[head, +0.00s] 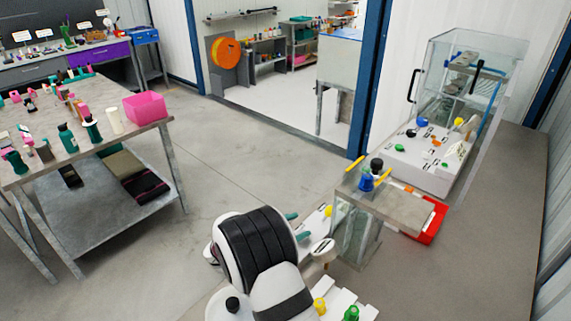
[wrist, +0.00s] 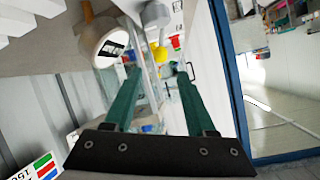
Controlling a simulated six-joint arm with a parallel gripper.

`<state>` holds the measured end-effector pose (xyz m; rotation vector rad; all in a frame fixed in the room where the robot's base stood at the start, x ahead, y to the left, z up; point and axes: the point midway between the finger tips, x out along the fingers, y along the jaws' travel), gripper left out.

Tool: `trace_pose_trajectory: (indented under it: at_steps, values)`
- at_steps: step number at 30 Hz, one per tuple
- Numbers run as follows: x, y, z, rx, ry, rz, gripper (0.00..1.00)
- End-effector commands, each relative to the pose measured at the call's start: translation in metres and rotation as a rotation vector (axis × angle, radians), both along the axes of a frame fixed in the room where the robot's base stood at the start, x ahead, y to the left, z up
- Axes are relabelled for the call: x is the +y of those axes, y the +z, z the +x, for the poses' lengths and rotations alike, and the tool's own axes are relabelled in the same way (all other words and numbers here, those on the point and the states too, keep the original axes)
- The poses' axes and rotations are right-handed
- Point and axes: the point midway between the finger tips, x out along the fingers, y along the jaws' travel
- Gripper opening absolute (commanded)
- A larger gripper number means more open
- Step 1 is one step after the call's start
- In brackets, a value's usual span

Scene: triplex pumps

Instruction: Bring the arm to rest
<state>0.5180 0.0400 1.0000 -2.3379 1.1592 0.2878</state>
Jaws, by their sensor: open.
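My gripper (wrist: 157,78) shows in the wrist view as two long green fingers on a black base. The fingers are spread apart with nothing held between them. In the head view, its teal fingers (head: 297,226) show just past my white and black arm, near the low middle. My arm hides most of the gripper there. The fingers point towards the glass-sided stand (head: 357,232); I cannot tell how far apart they are from it.
A worktable (head: 80,133) with bottles and a pink bin (head: 146,107) stands at left. A clear-walled cabinet (head: 470,60) with a white panel (head: 425,160) stands at right. A red tray (head: 434,226) lies beside the glass-sided stand. Open floor (head: 235,150) lies between.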

Motion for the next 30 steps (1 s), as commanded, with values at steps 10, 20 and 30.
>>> trace_pose_trajectory:
  at_steps: [10, 20, 30]
  values:
    - [-0.105, 0.094, -0.23, 0.846, -0.097, 0.221, 0.56]
    - [-0.013, 0.097, -0.386, 1.042, 0.682, 0.67, 0.56]
    - [-0.005, 0.098, -0.39, 1.03, 0.744, 0.678, 0.56]
